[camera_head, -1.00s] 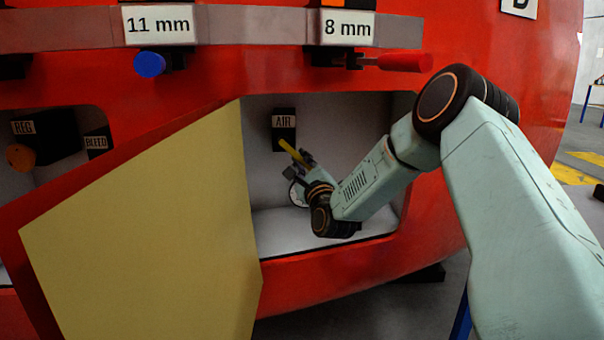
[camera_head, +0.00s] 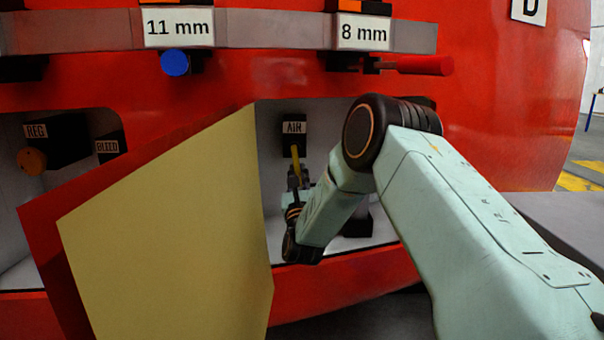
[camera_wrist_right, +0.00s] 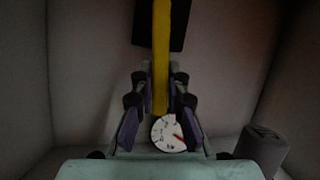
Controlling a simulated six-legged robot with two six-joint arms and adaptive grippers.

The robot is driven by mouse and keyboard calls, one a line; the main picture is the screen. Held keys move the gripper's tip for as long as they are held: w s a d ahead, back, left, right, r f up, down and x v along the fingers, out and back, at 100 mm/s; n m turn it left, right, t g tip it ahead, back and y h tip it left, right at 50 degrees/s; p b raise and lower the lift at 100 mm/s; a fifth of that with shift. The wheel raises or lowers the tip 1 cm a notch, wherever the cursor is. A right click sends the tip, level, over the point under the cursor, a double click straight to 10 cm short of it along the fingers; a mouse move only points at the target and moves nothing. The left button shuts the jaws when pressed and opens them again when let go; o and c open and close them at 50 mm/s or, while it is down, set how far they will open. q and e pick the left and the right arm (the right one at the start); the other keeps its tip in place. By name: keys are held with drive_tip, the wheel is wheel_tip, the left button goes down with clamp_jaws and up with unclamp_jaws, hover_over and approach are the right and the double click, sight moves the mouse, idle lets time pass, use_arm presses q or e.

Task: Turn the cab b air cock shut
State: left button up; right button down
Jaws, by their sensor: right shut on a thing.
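The air cock is a black block labelled AIR (camera_head: 293,128) on the back wall of an open recess. Its yellow handle (camera_head: 295,156) hangs close to straight down from the block. My right gripper (camera_head: 298,174) is shut on the yellow handle near its lower end. In the right wrist view the handle (camera_wrist_right: 161,40) runs down between the two fingers of my right gripper (camera_wrist_right: 159,82), which hide part of its sides. My left gripper is not in view.
An open door panel, yellow inside (camera_head: 170,220), stands left of the recess. A round white gauge (camera_wrist_right: 168,133) sits behind the fingers, and a dark cylinder (camera_wrist_right: 262,150) stands to the right. Above are a blue knob (camera_head: 175,63) and a red handle (camera_head: 425,66).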

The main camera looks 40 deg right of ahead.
drive_tip(key=shift+w+a+r+m+h, duration=0.1)
drive_tip(key=shift+w+a+m+h, duration=0.15)
drive_tip(key=shift+m, duration=0.4)
drive_tip(key=shift+w+a+r+m+h, duration=0.15)
drive_tip(key=shift+m+h, duration=0.2)
drive_tip(key=shift+m, duration=0.3)
drive_tip(key=shift+f, duration=0.1)
drive_tip(key=c, duration=1.3)
unclamp_jaws()
drive_tip(key=shift+f, duration=0.1)
drive_tip(key=shift+s, duration=0.1)
drive_tip(key=shift+f, duration=0.1)
drive_tip(key=v, duration=1.2)
drive_tip(key=shift+a+r, duration=0.15)
drive_tip(key=shift+r, duration=0.15)
drive_tip(key=shift+g, duration=0.3)
